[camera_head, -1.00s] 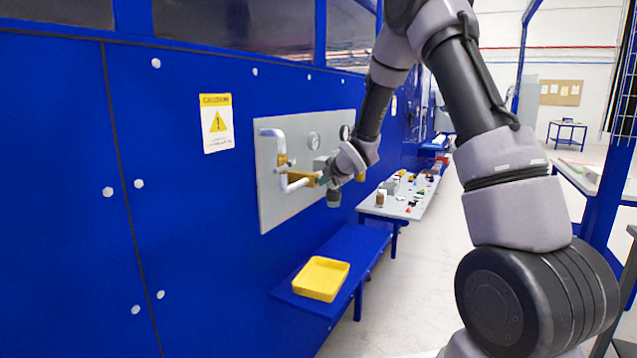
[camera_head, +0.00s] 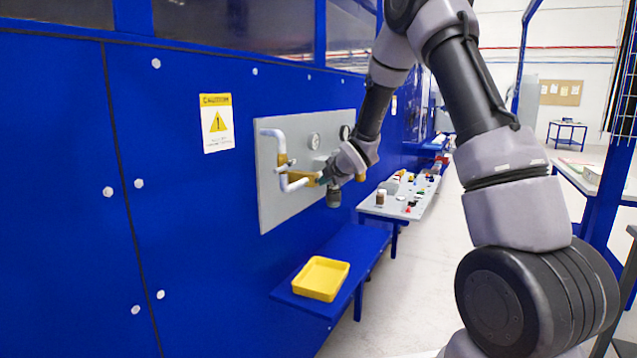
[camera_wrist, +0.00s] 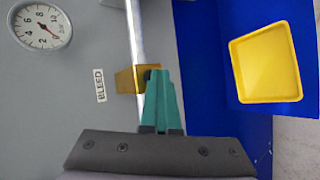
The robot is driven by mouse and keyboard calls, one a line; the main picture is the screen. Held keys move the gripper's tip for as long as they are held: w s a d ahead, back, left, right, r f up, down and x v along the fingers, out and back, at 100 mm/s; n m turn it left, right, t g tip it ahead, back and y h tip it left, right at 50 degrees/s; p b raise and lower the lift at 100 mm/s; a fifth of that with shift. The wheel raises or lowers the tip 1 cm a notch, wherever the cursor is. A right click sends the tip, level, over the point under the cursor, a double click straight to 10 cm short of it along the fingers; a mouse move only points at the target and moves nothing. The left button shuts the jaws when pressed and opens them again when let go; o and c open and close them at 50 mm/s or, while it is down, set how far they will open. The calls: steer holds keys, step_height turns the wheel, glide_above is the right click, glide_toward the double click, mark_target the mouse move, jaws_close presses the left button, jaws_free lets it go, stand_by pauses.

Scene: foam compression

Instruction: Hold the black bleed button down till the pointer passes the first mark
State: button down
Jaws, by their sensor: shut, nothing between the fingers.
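My gripper (camera_wrist: 157,74) is shut and empty, its teal fingers side by side. In the wrist view its tips are at the brass block (camera_wrist: 125,82) on the pale pipe. A small dark spot at the tips seems to be the black bleed button (camera_wrist: 147,75), mostly hidden by the fingers; I cannot tell whether it is pressed in. The BLEED label (camera_wrist: 100,85) is left of the block. The gauge (camera_wrist: 40,27) is at the upper left, its red pointer toward the lower right of the dial; its marks are too small to read surely. In the head view my gripper (camera_head: 322,181) is at the panel.
The grey panel (camera_head: 268,210) with pipes is on the blue wall. A yellow tray (camera_head: 321,279) sits on a blue shelf (camera_head: 350,245) below; it also shows in the wrist view (camera_wrist: 265,62). A table with small parts (camera_head: 408,200) stands beyond.

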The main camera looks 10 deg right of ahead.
steer(key=shift+r, duration=0.1)
steer(key=shift+s+d, duration=0.5)
steer(key=shift+d, duration=0.1)
steer(key=shift+d, duration=0.1)
steer(key=s+d, duration=0.1)
steer(key=d, duration=0.1)
steer(key=s+d, duration=0.2)
stand_by(0.5)
